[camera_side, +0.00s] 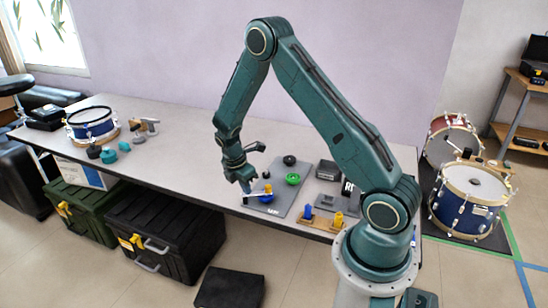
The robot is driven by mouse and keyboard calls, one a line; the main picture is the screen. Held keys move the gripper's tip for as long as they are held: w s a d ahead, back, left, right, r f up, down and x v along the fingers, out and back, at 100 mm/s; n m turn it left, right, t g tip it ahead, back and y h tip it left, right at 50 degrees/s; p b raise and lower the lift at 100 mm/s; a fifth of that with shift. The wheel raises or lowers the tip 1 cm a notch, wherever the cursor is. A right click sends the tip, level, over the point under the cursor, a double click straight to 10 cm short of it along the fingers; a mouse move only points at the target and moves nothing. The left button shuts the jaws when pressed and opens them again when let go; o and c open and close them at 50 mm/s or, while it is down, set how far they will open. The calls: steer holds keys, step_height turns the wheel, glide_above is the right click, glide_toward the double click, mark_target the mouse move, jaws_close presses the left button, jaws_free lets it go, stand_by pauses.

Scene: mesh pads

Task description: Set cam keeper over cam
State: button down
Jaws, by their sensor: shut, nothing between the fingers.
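A grey mesh pad (279,205) lies near the front edge of the table. A blue part (266,198) with a yellow piece (268,187) on top stands on its left side. A green ring-shaped part (292,179) and a black round part (289,160) sit farther back. I cannot tell which of these is the cam or the cam keeper. My gripper (247,188) is shut and empty, low at the pad's left edge, just left of the blue part. Whether it touches anything is too small to tell.
A wooden tray (313,225) holding blue and yellow parts lies right of the pad at the table's front edge. A grey box (327,170) stands behind it. A drum (90,124), teal pieces (109,156) and a tool (146,127) stand at left. The table between is clear.

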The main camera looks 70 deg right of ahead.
steer(key=v, duration=0.7)
steer(key=shift+s, duration=0.1)
steer(key=s+a+r+m+t, duration=0.1)
steer(key=s+a+r+m, duration=0.15)
steer(key=r, duration=0.35)
steer(key=s+a+r+m+t+y, duration=0.1)
steer(key=s+a+r+m, duration=0.1)
steer(key=a+r, duration=0.3)
steer(key=s+a+r+m+t, duration=0.1)
steer(key=s+a+r+m, duration=0.15)
steer(key=r, duration=0.45)
steer(key=s+a+r+m+t, duration=0.2)
steer(key=s+a+r+m, duration=0.1)
steer(key=s, duration=0.4)
steer(key=s+a+r+m+t+y, duration=0.1)
steer(key=s+a+r+m, duration=0.1)
steer(key=s, duration=0.6)
steer(key=shift+s+a+r+m+t+y, duration=0.35)
steer(key=shift+a+m, duration=0.25)
steer(key=shift+a, duration=0.4)
steer(key=shift+w, duration=0.15)
